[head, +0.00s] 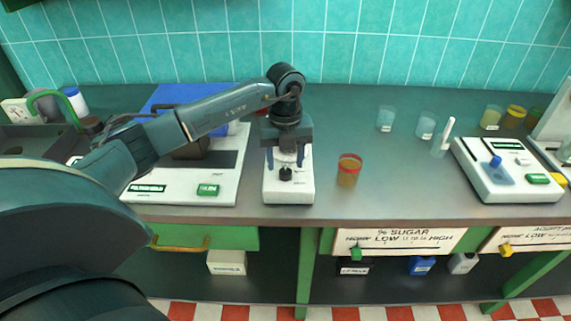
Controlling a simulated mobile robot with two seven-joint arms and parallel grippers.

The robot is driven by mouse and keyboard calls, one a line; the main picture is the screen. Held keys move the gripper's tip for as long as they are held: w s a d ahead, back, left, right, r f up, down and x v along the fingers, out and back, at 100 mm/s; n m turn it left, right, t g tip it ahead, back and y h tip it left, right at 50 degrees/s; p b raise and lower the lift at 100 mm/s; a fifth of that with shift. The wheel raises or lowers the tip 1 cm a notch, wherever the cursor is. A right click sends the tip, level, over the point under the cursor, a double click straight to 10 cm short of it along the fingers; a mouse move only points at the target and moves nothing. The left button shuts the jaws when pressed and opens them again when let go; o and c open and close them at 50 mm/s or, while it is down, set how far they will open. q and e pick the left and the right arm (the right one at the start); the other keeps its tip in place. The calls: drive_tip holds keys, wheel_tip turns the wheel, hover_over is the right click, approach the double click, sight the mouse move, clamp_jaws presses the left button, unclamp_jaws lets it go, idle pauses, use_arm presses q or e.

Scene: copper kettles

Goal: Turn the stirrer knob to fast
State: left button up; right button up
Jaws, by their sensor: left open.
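The stirrer (289,194) seems to be the narrow white device at the middle of the counter. A small black knob (286,174) stands on its front part. Any speed marks around the knob are too small to read. My left gripper (287,160) is open and points down over the stirrer, with one finger to each side of the knob. I cannot tell whether the fingers touch it. The gripper hides the back of the stirrer. My right gripper is out of view.
A glass of amber liquid (348,171) stands close to the right of the stirrer. A white device with a green button (208,190) is close on its left. Another white device (505,185) and several glasses stand farther right.

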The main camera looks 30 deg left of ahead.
sight(285, 174)
use_arm(q)
drive_tip(key=shift+f, duration=1.4)
drive_tip(key=shift+c, duration=0.3)
drive_tip(key=c, duration=0.9)
